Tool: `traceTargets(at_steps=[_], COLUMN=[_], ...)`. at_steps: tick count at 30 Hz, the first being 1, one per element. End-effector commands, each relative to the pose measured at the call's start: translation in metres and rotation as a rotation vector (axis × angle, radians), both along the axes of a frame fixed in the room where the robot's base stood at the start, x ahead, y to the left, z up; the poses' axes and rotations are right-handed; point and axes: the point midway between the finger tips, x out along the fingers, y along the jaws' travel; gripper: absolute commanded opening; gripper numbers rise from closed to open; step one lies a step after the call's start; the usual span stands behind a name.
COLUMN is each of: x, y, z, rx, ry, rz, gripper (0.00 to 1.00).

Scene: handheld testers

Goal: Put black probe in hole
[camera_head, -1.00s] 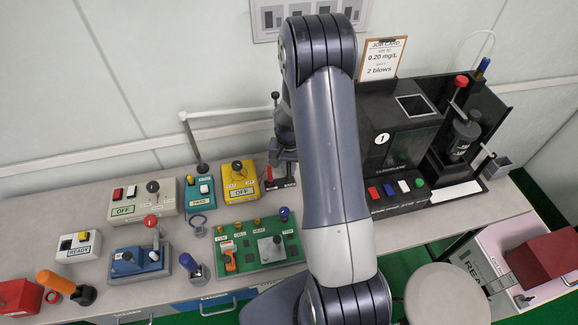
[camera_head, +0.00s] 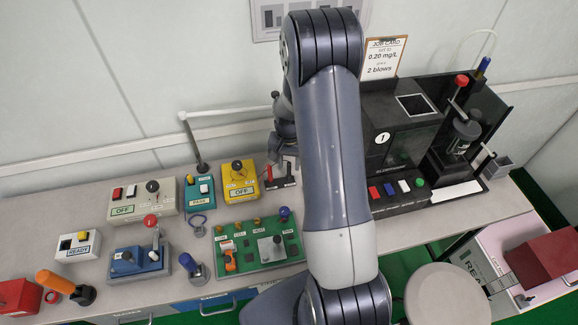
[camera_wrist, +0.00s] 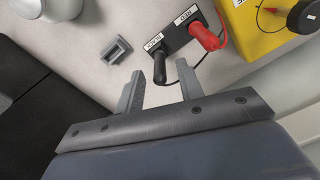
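The black probe (camera_wrist: 161,68) stands in a dark holder strip (camera_wrist: 178,40) labelled for black and red, in the wrist view. The red probe (camera_wrist: 205,36) is beside it to the right. My gripper (camera_wrist: 160,86) is open, and the black probe's handle appears between its two fingers without visible contact on either. In the head view my gripper (camera_head: 280,158) is just behind the holder, largely hidden by my arm. A small grey block (camera_wrist: 116,50) with a rectangular recess lies to the left in the wrist view; I cannot tell whether this is the hole.
A yellow tester (camera_head: 239,181) stands left of the holder, with dark leads near the probes. A black machine (camera_head: 395,140) stands to the right. A green board (camera_head: 258,246) with several parts lies in front. The bench between them is narrow.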

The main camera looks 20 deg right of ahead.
Motion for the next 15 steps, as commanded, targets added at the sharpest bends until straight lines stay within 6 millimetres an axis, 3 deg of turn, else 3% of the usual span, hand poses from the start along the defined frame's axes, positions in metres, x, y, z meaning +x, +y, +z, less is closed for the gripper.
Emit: traceTargets(at_steps=[9, 15], x=[0.001, 0.0], y=[0.0, 0.0], z=[0.065, 0.091], rx=[-0.001, 0.0], ry=[-0.005, -0.002], rz=[0.0, 0.0], gripper=[0.36, 0.36])
